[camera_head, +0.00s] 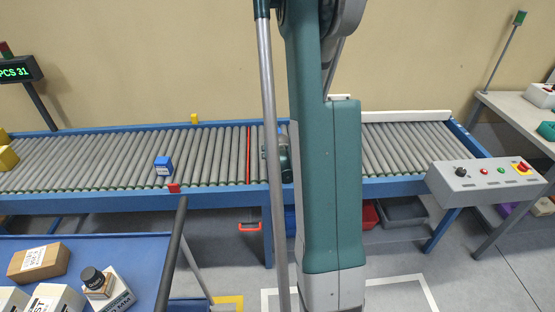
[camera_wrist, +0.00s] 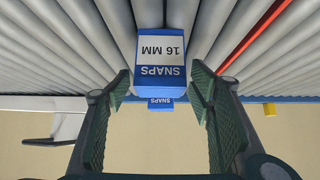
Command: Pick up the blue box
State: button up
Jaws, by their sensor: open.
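In the wrist view a blue box (camera_wrist: 160,82) with a white label reading "SNAPS 16 MM" sits on the rollers, seen upside down. My gripper (camera_wrist: 160,98) is open, its green-padded fingers on either side of the box's near part in the picture, with gaps showing. In the head view a blue box (camera_head: 163,165) with a white label stands on the rollers, left of the red line. The box in the wrist view seems to be another, hidden behind my arm.
The roller conveyor (camera_head: 100,165) has blue rails and a red line (camera_head: 248,155) across it. A yellow block (camera_head: 194,118) and a red block (camera_head: 173,188) are at its edges. A blue table (camera_head: 130,250) with several cartons stands front left. A control box (camera_head: 485,175) is at right.

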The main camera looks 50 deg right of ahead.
jog(key=c, duration=1.1)
jog(key=shift+o, duration=0.2)
jog(key=shift+r, duration=0.1)
jog(key=shift+r+p, duration=1.4)
jog(key=shift+r, duration=3.5)
